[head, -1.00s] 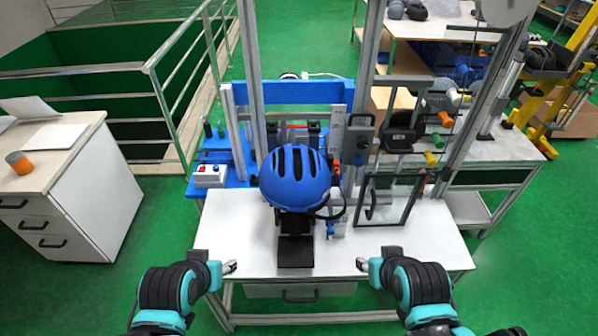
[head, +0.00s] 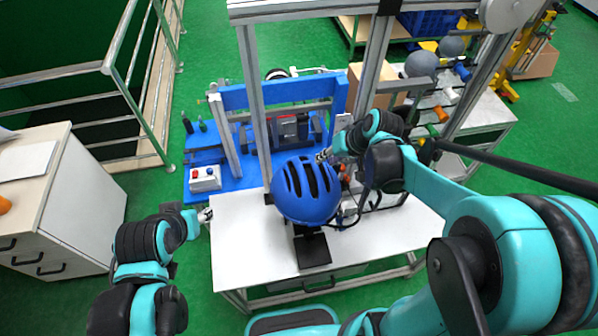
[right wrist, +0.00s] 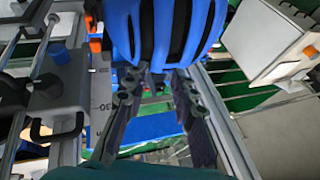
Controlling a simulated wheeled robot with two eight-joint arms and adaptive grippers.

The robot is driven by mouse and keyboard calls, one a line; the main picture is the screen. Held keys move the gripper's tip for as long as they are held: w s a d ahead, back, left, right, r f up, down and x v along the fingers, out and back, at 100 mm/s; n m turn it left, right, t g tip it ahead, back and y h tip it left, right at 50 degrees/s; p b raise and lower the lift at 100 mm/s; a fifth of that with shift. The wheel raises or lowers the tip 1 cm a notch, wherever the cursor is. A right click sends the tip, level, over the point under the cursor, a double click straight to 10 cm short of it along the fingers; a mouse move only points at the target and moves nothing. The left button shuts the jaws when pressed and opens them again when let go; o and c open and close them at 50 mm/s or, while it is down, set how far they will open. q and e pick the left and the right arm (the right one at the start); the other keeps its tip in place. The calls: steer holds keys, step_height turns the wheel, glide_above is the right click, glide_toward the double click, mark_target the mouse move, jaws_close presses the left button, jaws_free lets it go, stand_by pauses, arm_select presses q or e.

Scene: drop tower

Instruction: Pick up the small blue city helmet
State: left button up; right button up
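The blue helmet (head: 306,190), with dark vent slots, sits on a dark stand with a black base plate (head: 312,250) on the white table. A dark strap hangs at its right side. My right gripper (head: 325,155) is just behind the helmet's upper right edge. In the right wrist view the helmet (right wrist: 165,30) fills the top middle. There my right gripper's two fingers (right wrist: 157,85) are apart with nothing between them, tips close to the helmet's lower edge; contact cannot be told. My left gripper (head: 204,215) is at the table's left edge, away from the helmet; its opening is unclear.
Metal uprights of the tower (head: 256,110) stand behind the helmet, with a blue frame (head: 275,95) at the back. A white control box (head: 205,178) is on the left. My right arm passes over the table's right side. The table (head: 240,245) is clear at front left.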

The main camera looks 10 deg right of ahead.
mark_target(316, 167)
steer(key=shift+w+a+f, duration=0.15)
steer(key=shift+a+f, duration=0.05)
steer(key=shift+f, duration=0.75)
steer(key=b+x, duration=0.1)
steer(key=x, duration=0.4)
steer(key=shift+w+a, duration=0.1)
steer(key=shift+r, duration=0.1)
jaws_close()
